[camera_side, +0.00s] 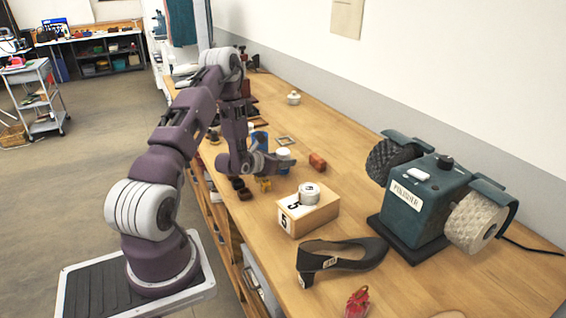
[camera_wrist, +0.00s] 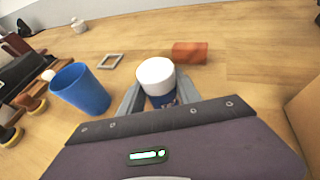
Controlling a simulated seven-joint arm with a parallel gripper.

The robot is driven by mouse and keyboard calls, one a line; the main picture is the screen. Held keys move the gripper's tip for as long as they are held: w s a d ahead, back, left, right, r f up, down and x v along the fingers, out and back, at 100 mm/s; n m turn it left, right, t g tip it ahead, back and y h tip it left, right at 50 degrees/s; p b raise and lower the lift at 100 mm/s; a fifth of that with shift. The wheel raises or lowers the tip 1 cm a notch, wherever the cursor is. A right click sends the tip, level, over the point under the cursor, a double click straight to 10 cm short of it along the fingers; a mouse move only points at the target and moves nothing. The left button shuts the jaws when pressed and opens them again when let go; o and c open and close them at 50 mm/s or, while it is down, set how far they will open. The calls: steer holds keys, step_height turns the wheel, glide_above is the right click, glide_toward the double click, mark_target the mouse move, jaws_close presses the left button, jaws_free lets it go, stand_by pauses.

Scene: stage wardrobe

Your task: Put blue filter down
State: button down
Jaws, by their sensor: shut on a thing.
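My gripper (camera_wrist: 160,103) is shut on a small round jar with a white lid (camera_wrist: 155,72) and a dark blue, printed side. In the side view the white-lidded jar (camera_side: 284,154) is at my gripper (camera_side: 276,164), low over the wooden bench. I cannot tell whether its base touches the bench. I make out no thing that is plainly a blue filter. A blue cup (camera_wrist: 80,89) stands left of the jar in the wrist view, and a small square grey frame (camera_wrist: 110,61) lies behind it.
A red-brown block (camera_wrist: 189,53) lies just behind the jar. A black shoe (camera_side: 340,256) and a green polisher (camera_side: 430,195) stand farther right. Brushes (camera_wrist: 30,104) crowd the left; bench behind the block is clear.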

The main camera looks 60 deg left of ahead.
steer(key=shift+f, duration=0.2)
steer(key=shift+f, duration=0.1)
steer(key=shift+f, duration=0.15)
steer(key=c, duration=0.8)
jaws_free()
steer(key=shift+c, duration=0.2)
